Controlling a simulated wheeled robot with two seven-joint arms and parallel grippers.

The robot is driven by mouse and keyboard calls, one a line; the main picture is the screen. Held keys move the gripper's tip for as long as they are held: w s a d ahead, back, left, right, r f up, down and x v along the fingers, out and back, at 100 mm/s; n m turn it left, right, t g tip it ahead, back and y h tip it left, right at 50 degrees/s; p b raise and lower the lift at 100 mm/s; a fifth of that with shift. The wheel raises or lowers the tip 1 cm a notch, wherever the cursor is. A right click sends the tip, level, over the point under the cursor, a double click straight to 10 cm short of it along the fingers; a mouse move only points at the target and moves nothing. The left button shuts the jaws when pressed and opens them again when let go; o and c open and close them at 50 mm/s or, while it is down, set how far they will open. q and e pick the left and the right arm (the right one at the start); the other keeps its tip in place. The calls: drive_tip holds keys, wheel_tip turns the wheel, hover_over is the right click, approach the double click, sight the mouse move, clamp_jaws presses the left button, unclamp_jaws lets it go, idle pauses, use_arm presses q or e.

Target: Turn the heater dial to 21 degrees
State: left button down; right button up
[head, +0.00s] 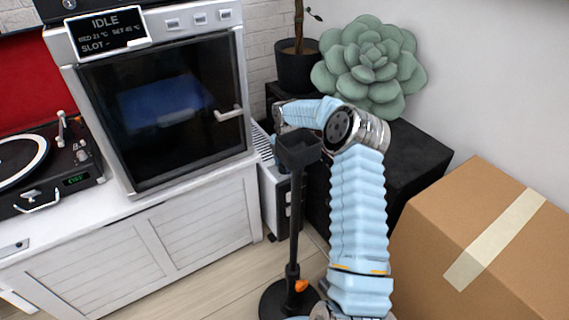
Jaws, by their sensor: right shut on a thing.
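The heater (272,197) is a low white unit with a slatted top and dark front, standing on the floor just right of the white cabinet. Its dial is hidden behind my right wrist and a black stand. My right arm reaches up from the bottom and bends left at the elbow. My right gripper (278,127) is at the top of the heater, partly hidden by the stand's tray. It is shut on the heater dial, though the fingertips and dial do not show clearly. My left gripper is not in view.
The black stand (294,215) with a small tray on top rises in front of the heater, close to my right forearm. A cardboard box (485,245) is at the right. An oven-like machine (165,110) with an IDLE display (106,32) and a turntable (45,165) are at left.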

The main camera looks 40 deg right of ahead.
drive_tip(key=shift+m, duration=1.2)
drive_tip(key=o, duration=1)
drive_tip(key=shift+o, duration=0.2)
drive_tip(key=shift+r, duration=0.1)
wheel_tip(320, 180, up, 14)
drive_tip(key=p, duration=0.1)
drive_tip(key=shift+s+f, duration=0.25)
drive_tip(key=shift+s, duration=0.1)
drive_tip(key=shift+a, duration=0.1)
